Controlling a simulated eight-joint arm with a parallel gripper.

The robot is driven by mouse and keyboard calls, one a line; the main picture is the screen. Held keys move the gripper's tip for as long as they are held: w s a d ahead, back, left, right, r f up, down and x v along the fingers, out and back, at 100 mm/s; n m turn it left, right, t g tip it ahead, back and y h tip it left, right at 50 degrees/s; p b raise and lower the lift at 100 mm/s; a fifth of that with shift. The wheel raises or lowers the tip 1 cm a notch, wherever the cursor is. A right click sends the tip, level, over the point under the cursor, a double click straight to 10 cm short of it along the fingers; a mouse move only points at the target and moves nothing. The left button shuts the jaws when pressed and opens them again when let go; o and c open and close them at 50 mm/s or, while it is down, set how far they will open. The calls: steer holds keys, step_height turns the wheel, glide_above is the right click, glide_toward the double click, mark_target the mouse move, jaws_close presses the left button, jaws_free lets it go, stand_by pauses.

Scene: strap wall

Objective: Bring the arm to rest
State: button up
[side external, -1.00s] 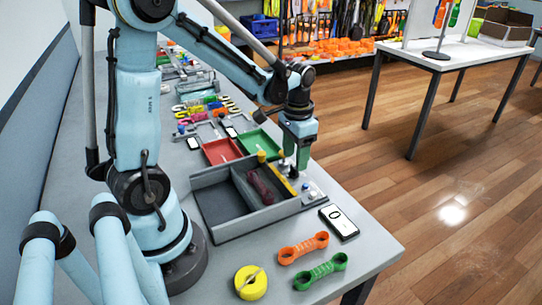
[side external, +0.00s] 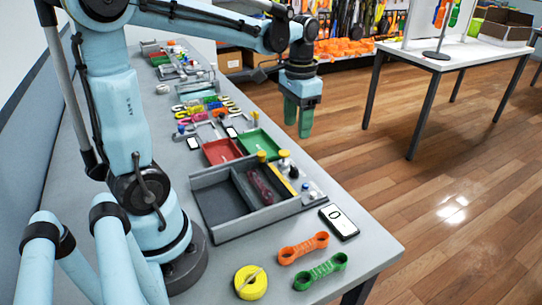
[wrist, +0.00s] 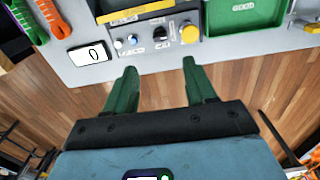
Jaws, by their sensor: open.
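My gripper (side external: 298,122) hangs with its green fingers pointing down, raised above and beyond the table's right edge in the side view. In the wrist view my gripper (wrist: 158,72) has its two fingers well apart, with only wood floor and the table edge between them. Nothing is held. The arm is stretched out to the right from its base on the table (side external: 375,254).
A grey two-part tray (side external: 226,237) holds a dark red strap (side external: 262,187). A knob panel (side external: 311,191) and a display reading 0 (side external: 339,221) lie beside it. Orange (side external: 303,248) and green (side external: 320,271) straps and a yellow roll (side external: 250,283) lie in front.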

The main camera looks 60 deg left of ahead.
steer(key=s+d+t, duration=0.5)
steer(key=d+t, duration=0.2)
steer(key=d, duration=0.2)
steer(key=shift+s+d+f, duration=0.2)
steer(key=shift+d+f, duration=0.05)
steer(key=shift+f, duration=0.2)
